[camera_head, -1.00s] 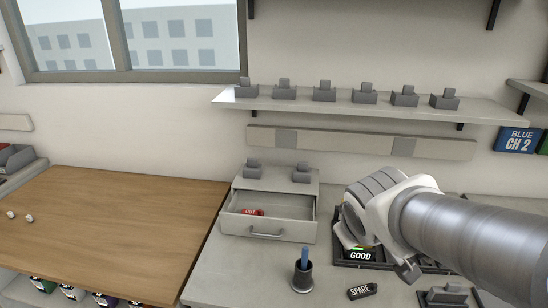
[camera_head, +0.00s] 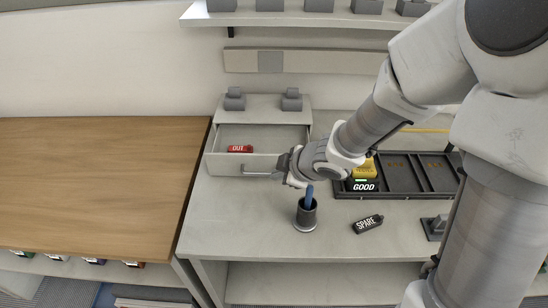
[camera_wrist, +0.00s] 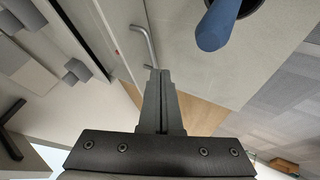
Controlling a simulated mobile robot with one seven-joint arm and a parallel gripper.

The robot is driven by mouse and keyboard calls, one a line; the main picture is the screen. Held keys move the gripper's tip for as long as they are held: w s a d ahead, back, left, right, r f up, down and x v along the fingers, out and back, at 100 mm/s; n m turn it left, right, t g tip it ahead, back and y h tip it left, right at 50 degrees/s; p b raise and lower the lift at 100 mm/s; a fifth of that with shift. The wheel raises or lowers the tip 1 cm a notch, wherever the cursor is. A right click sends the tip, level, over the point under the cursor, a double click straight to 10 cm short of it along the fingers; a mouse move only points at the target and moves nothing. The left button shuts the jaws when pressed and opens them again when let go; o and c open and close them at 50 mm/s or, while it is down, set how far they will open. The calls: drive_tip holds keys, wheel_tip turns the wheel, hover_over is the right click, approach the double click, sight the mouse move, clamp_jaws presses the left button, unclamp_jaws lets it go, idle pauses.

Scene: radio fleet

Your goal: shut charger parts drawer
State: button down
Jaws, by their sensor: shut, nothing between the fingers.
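The charger parts drawer (camera_head: 222,164) is pulled open from a small grey cabinet (camera_head: 265,103) on the counter. A red piece marked OUT (camera_head: 240,149) lies inside it. Its bar handle (camera_head: 256,172) is on the front face and also shows in the wrist view (camera_wrist: 145,45). My gripper (camera_head: 284,163) is shut and empty, at the right end of the drawer front, close to the handle. In the wrist view my closed fingertips (camera_wrist: 160,72) point toward the handle and appear just short of it. My wrist hides the right end of the drawer front.
A dark cup (camera_head: 305,216) with a blue-handled tool (camera_head: 309,196) stands just in front of my wrist. A SPARE piece (camera_head: 367,224) lies to its right. A black tray (camera_head: 402,190) with a GOOD piece (camera_head: 363,186) is behind my arm. The wooden table (camera_head: 90,185) at left is clear.

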drive_tip(key=b+x, duration=0.4)
drive_tip(key=x, duration=0.4)
drive_tip(key=shift+f+b, duration=0.15)
drive_tip(key=shift+b, duration=0.15)
drive_tip(key=shift+w+a+f, duration=0.25)
drive_tip(key=shift+w+f, duration=0.1)
drive_tip(key=shift+f, duration=0.1)
drive_tip(key=shift+w+r, duration=0.15)
drive_tip(key=shift+w, duration=0.1)
drive_tip(key=p, duration=1)
approach(262, 151)
drive_tip(key=a, duration=0.1)
drive_tip(key=a+f, duration=0.1)
drive_tip(key=shift+w+a, duration=0.2)
drive_tip(key=shift+a, duration=0.2)
drive_tip(key=shift+w+f+p, duration=0.25)
drive_tip(key=shift+w+p, duration=0.45)
drive_tip(key=shift+w, duration=0.25)
